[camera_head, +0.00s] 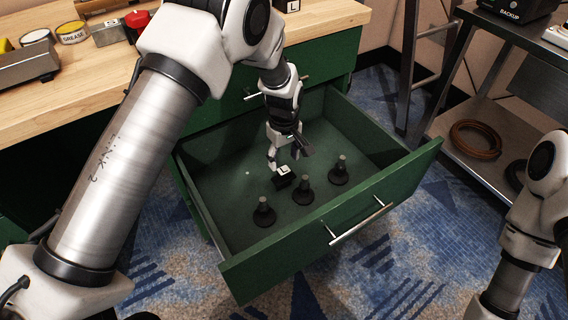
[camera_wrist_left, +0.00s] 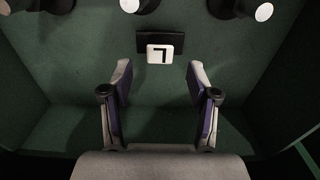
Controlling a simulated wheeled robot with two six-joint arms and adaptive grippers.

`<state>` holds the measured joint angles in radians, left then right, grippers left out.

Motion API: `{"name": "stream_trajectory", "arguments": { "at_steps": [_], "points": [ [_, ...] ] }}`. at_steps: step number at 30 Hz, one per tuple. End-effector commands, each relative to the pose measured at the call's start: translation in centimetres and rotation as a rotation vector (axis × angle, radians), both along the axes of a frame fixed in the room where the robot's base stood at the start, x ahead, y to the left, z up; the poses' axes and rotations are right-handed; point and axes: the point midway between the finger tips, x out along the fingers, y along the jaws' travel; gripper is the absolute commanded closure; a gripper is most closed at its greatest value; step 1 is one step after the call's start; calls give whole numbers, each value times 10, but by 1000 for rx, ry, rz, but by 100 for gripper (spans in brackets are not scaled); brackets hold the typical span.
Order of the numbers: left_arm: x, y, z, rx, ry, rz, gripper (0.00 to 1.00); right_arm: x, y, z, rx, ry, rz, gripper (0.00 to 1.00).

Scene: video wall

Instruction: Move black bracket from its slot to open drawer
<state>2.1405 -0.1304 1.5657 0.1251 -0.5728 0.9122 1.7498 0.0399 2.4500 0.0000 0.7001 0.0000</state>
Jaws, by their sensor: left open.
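The black bracket (camera_head: 283,183) with a white "L" tag lies on the floor of the open green drawer (camera_head: 235,214). It also shows in the left wrist view as a dark block (camera_wrist_left: 160,37) just beyond my fingertips. My left gripper (camera_head: 288,157) is inside the drawer above the bracket. In the left wrist view its two fingers (camera_wrist_left: 158,78) are spread, with only the drawer floor between them. The bracket looks apart from the fingers. My right arm shows at the right edge, but its gripper is out of view.
Several black pegs with pale tops (camera_head: 305,189) stand close to the bracket, toward the drawer front. A wooden worktop (camera_head: 335,18) with tins and a tray lies above the drawer. A metal shelf (camera_head: 500,130) with a coiled brown hose (camera_head: 475,139) stands at right.

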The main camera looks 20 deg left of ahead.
Motion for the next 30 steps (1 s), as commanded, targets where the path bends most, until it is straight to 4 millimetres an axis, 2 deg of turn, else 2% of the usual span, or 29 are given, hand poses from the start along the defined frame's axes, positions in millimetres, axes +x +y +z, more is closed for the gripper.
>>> {"name": "stream_trajectory", "arguments": {
  "at_steps": [1,3,6,9,30],
  "points": [
    [1,0,21,1,-4,0,40,0,0,11,0,0,0,60],
    [1,0,38,0,-3,0,40,0,0,16,0,0,0,60],
    [1,0,56,0,-3,0,40,0,0,22,0,0,0,60],
    [0,0,66,0,-1,0,40,0,0,24,0,0,0,60],
    [0,0,68,0,0,1,40,0,0,23,0,0,0,60]
  ]
}}
